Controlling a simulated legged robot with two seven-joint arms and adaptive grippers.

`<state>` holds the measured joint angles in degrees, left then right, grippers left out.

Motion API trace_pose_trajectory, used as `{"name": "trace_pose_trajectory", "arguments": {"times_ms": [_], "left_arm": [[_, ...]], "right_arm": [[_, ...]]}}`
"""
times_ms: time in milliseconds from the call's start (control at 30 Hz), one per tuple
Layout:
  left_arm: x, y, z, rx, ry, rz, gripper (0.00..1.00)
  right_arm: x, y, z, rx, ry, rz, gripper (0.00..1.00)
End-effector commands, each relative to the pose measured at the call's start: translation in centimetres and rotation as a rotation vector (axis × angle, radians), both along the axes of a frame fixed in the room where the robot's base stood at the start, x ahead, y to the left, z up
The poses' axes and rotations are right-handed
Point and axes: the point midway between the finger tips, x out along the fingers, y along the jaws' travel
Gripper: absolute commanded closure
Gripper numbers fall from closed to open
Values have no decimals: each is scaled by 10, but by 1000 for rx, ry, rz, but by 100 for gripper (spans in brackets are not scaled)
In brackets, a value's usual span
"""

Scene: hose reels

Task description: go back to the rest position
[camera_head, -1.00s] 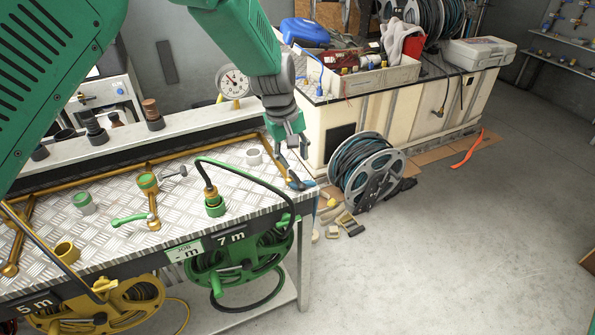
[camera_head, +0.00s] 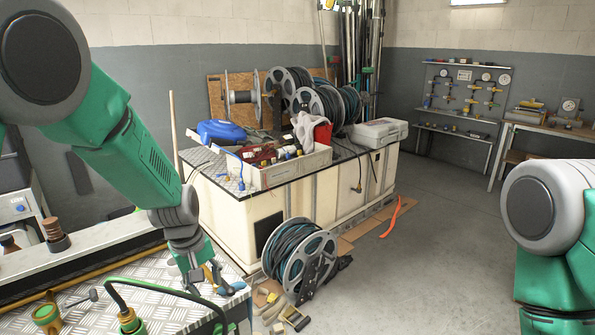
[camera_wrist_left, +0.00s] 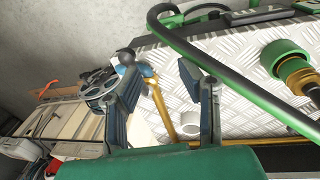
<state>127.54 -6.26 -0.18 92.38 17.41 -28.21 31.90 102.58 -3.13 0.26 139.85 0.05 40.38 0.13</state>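My left gripper (camera_head: 208,287) hangs at the right end of the metal-topped workbench (camera_head: 160,305), pointing down. In the left wrist view my left gripper (camera_wrist_left: 160,72) has its two fingers apart with nothing between them. A dark hose with a green fitting (camera_head: 130,322) arches over the bench beside it. In the left wrist view the hose (camera_wrist_left: 215,70) passes close beyond the fingers. My right arm shows at the right edge of the head view, but its gripper is out of frame.
A hose reel (camera_head: 300,262) stands on the floor just right of the bench, with loose blocks (camera_head: 292,317) beside it. Behind is a large cream cabinet (camera_head: 312,203) with a crate (camera_head: 285,169) and reels on top. The floor to the right is open.

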Motion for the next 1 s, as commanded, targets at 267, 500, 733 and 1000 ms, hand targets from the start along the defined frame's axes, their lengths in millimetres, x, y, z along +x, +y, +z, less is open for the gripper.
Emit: {"name": "trace_pose_trajectory", "arguments": {"times_ms": [267,500,733,1000], "left_arm": [[-128,40,-186,136,43,-256,67],[-268,55,-285,179,63,-558,67],[-351,52,-307,158,50,-747,67],[-361,51,-305,154,40,-776,67]], "right_arm": [[-1,0,-58,0,1,0,56],[-1,0,-104,0,1,0,56],[-1,0,-128,0,1,0,56],[-1,0,-128,0,0,0,56]]}}
